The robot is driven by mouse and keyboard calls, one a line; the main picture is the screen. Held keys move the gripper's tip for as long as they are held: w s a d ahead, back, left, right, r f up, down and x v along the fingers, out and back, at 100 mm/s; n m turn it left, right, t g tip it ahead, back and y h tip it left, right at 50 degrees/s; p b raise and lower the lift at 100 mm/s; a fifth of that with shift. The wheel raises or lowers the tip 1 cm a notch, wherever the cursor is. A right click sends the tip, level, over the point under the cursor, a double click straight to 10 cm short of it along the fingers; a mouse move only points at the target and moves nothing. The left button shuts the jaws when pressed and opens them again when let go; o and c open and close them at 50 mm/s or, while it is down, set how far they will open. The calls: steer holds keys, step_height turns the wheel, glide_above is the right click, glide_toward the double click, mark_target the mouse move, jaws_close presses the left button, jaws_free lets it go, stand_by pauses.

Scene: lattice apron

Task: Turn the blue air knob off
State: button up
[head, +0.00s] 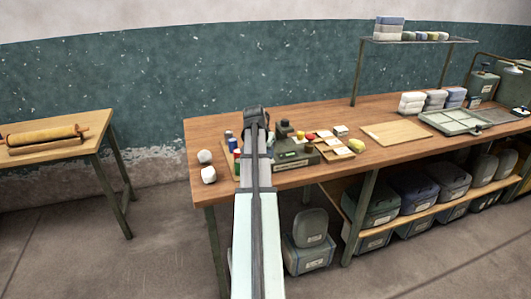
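My arm reaches forward over the wooden workbench (360,110), and my gripper (255,118) is at its far end, a dark shape seen from behind. Its fingers are hidden, so I cannot tell if it is open or shut. A small blue piece (232,144) shows just left of my arm, near a red one; it is too small to tell if it is the air knob or how it is turned. A grey-green device (293,153) with a dark top stands just right of my arm. My arm hides part of the bench between them.
Right of the device are a wooden tray (345,154) with small pieces, a bare board (392,133) and a green-grey case (449,122). A raised shelf (410,41) stands behind. A side table (55,150) holds a rolling pin.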

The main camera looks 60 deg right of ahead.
stand_by(0.3)
steer(key=o, duration=1)
steer(key=shift+r, duration=0.1)
steer(key=v, duration=1.3)
steer(key=shift+a+r, duration=0.1)
steer(key=shift+r, duration=0.2)
